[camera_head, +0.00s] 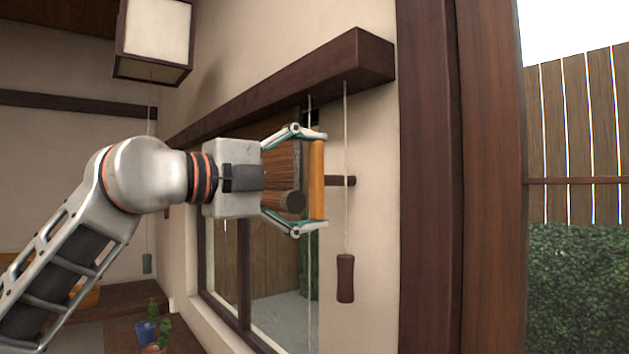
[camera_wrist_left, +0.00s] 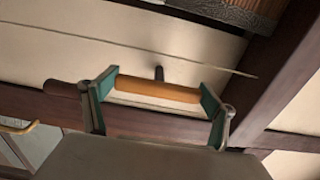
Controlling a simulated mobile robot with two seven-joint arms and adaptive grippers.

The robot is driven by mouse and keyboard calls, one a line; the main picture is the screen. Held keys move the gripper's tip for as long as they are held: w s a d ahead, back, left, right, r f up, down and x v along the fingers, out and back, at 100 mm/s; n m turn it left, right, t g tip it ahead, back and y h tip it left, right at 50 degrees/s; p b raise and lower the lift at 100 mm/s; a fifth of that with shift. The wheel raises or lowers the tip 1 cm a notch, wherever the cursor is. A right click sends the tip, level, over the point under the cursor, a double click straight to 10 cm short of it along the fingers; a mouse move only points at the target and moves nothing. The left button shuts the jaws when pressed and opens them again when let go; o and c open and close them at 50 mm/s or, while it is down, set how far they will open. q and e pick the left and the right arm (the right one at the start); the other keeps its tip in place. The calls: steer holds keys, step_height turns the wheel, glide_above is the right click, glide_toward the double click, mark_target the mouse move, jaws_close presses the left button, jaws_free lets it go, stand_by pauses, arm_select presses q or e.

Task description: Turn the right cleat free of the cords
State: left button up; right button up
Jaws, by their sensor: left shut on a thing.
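My left gripper (camera_head: 317,181) has its two fingers on the opposite ends of an orange wooden bar, which looks like the right cleat (camera_head: 317,180). In the left wrist view the cleat (camera_wrist_left: 158,89) lies lengthwise between the green pads of the gripper (camera_wrist_left: 157,92). A dark peg (camera_head: 343,181) shows beside the cleat, and in the wrist view a dark peg (camera_wrist_left: 159,73) stands behind it. A pale cord (camera_head: 346,140) hangs right of the cleat with a dark wooden pull (camera_head: 345,278). Another cord (camera_head: 309,290) hangs below the gripper. Whether cord wraps the cleat is unclear.
A rolled reed blind (camera_head: 278,165) is partly behind my gripper, under a dark wooden beam (camera_head: 300,80). A window (camera_head: 275,285) is below. A thick post (camera_head: 430,200) stands to the right.

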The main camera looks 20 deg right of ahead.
arm_select(q)
steer(key=o, duration=1)
steer(key=shift+o, duration=0.2)
steer(key=v, duration=1.2)
